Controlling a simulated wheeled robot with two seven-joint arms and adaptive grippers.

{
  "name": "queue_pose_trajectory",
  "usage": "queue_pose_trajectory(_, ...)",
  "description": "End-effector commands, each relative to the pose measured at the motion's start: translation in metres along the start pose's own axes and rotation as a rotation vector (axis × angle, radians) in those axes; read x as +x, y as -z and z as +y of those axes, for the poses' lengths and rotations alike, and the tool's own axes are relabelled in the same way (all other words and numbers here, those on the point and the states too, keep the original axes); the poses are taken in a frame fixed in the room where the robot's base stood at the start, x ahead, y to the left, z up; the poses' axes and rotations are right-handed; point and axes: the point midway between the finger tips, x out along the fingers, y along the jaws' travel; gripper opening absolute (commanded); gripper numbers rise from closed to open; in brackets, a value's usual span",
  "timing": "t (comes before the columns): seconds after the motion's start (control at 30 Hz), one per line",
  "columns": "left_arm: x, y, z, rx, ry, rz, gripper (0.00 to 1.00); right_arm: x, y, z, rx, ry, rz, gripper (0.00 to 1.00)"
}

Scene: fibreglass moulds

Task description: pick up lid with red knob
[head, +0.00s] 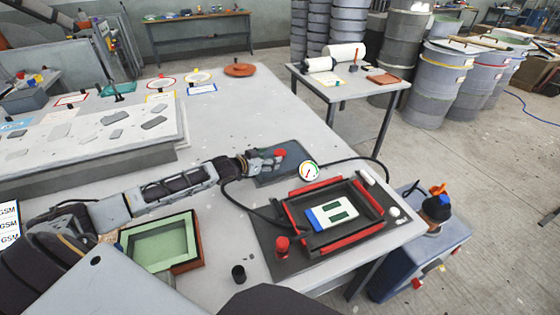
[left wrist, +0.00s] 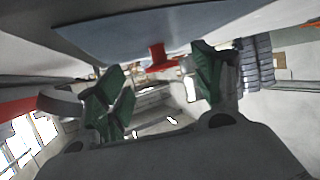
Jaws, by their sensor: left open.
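The lid (head: 296,162) is a flat dark grey plate lying on the big table, with a red knob (head: 280,153) standing on it. My left gripper (head: 266,163) is over the lid's left part, its fingers right beside the knob. In the left wrist view, which is upside down, the lid (left wrist: 125,32) fills the top and the red knob (left wrist: 157,58) shows in the gap between the green-padded fingers (left wrist: 163,85). The fingers are apart and not touching the knob. My right gripper does not show.
A round gauge (head: 309,171) with a black hose is at the lid's right corner. A red-clamped frame (head: 317,249) on a dark base stands nearer. A green tray (head: 163,243) sits below my left arm.

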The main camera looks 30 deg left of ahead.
Motion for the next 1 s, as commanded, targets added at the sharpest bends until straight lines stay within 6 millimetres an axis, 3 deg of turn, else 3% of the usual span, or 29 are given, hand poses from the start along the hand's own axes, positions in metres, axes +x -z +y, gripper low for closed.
queue_pose_trajectory(0.43,0.003,0.001,0.0,-0.001,0.0,0.001,0.68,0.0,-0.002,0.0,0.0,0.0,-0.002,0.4)
queue_pose_trajectory(1.0,0.033,0.005,0.001,-0.001,0.0,0.001,0.68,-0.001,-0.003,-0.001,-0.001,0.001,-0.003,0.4)
